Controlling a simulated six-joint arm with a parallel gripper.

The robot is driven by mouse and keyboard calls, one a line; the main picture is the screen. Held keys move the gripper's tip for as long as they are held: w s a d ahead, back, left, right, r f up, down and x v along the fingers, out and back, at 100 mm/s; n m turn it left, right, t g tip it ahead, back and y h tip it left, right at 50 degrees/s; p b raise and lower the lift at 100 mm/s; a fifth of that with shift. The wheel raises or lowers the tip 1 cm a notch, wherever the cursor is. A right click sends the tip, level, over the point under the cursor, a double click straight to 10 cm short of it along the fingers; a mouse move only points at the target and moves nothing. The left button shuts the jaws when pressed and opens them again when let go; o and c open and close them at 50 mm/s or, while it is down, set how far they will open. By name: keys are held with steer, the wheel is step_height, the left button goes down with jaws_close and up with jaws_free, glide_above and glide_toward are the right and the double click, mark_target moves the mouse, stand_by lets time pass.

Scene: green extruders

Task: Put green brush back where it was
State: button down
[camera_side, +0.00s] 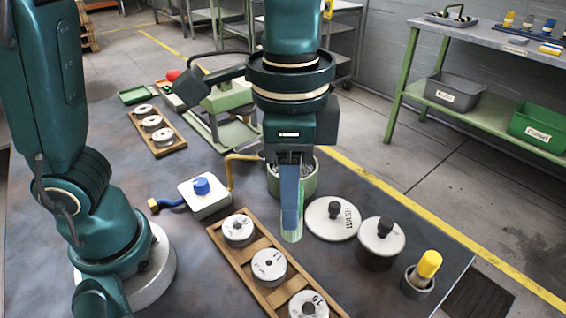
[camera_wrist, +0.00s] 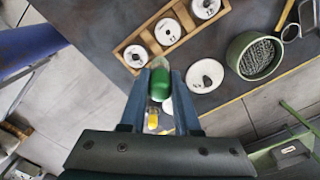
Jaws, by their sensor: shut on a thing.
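My gripper (camera_side: 290,205) points down over the dark table, between the wooden rack and the white lid labelled WASH. Its fingers are shut on the green brush (camera_wrist: 160,84), whose dark green rounded part sits between the fingertips in the wrist view. In the side view only a pale green part of the brush (camera_side: 292,236) shows along and below the fingers; the rest is hidden. A yellow brush (camera_side: 428,265) stands upright in a small grey cup (camera_side: 417,283) at the table's right; its yellow top also shows in the wrist view (camera_wrist: 152,120).
A green pot (camera_side: 308,188) with mesh inside stands behind my gripper. The WASH lid (camera_side: 325,228) and a dark lidded pot (camera_side: 374,261) lie to its right. A wooden rack (camera_side: 217,241) with white round pieces is at front left. A white block with a blue knob (camera_side: 202,187) stands left.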

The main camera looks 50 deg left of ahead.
steer(key=w+a+n, duration=0.9)
steer(key=w+a, duration=0.6)
steer(key=a, duration=0.3)
steer(key=a+f+n, duration=0.2)
steer(key=a, duration=0.6)
steer(key=f, duration=1)
steer(key=shift+s, duration=0.2)
steer(key=shift+f, duration=0.1)
steer(key=c, duration=0.6)
jaws_free()
